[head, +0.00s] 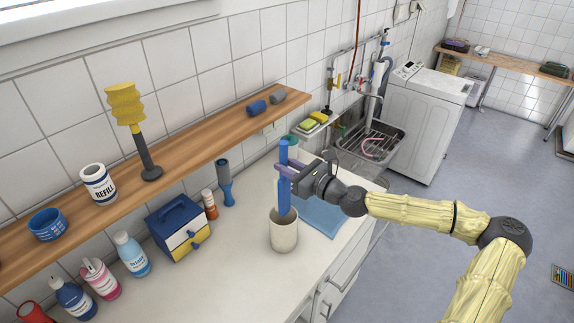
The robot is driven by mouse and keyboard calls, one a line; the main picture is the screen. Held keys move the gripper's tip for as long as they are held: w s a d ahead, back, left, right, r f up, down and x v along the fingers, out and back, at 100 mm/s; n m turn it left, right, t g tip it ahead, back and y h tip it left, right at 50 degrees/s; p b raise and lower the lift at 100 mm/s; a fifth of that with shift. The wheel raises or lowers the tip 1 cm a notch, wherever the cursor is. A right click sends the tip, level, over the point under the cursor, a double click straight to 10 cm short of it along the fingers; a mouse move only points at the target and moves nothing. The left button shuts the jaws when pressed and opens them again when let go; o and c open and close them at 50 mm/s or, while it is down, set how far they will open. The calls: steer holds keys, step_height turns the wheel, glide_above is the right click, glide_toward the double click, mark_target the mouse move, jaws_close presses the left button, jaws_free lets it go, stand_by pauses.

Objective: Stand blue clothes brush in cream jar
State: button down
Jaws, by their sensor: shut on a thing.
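The blue clothes brush (284,182) is upright in my gripper (287,177). My gripper comes from the right and is shut on the upper part of the brush. The cream jar (284,236) stands on the white counter. The brush's lower end is at the jar's mouth and appears to be inside or just behind the rim; the single view does not show how deep it goes. The jar looks upright.
A blue cloth (322,217) lies right of the jar. A blue and yellow drawer box (178,228), a blue-handled tool (225,183) and several bottles stand to the left. A wooden shelf (205,150) runs along the wall. A sink (368,145) lies behind.

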mark_target(288, 192)
steer(key=shift+w+f+b, duration=0.15)
steer(key=shift+f+b, duration=3.1)
steer(key=shift+f, duration=1.75)
steer(key=c, duration=1.2)
jaws_free()
steer(key=shift+o, duration=0.2)
steer(key=b+v, duration=0.4)
steer(key=v, duration=1.3)
steer(key=shift+d, duration=0.2)
